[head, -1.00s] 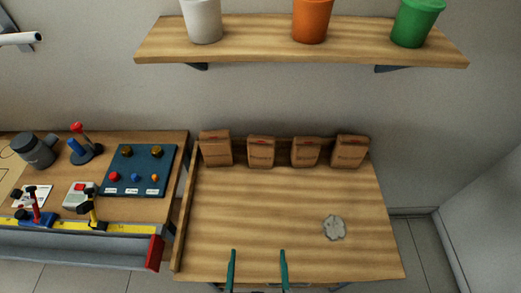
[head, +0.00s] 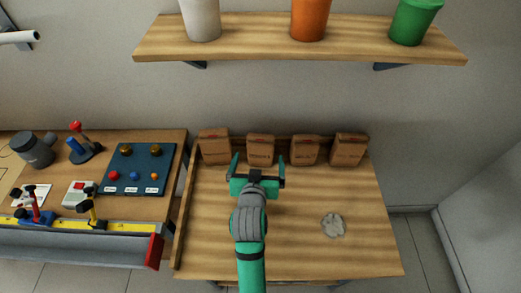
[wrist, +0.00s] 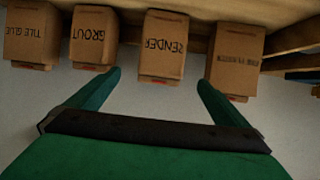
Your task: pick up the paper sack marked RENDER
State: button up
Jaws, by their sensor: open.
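The paper sack marked RENDER (wrist: 164,45) is brown and boxy, and its label appears upside down in the wrist view. In the head view it is the second sack from the left (head: 260,148), standing at the back of the bench. My gripper (head: 258,162) is open and empty just in front of it. In the wrist view my fingers (wrist: 159,80) are spread to either side of the RENDER sack's line, apart from it. The sack's lower part is partly hidden by my gripper in the head view.
Similar sacks flank it: GROUT (wrist: 94,36), TILE GLUE (wrist: 33,32) and one with a hard-to-read label (wrist: 236,58). A wooden shelf (head: 300,47) with three buckets hangs above. A grey splotch (head: 333,225) lies on the otherwise clear bench (head: 300,255).

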aim_at(260, 143)
jog(key=x, duration=1.1)
jog(key=shift+w+a+r, duration=0.15)
jog(key=shift+w+r, duration=0.05)
jog(key=shift+r, duration=0.05)
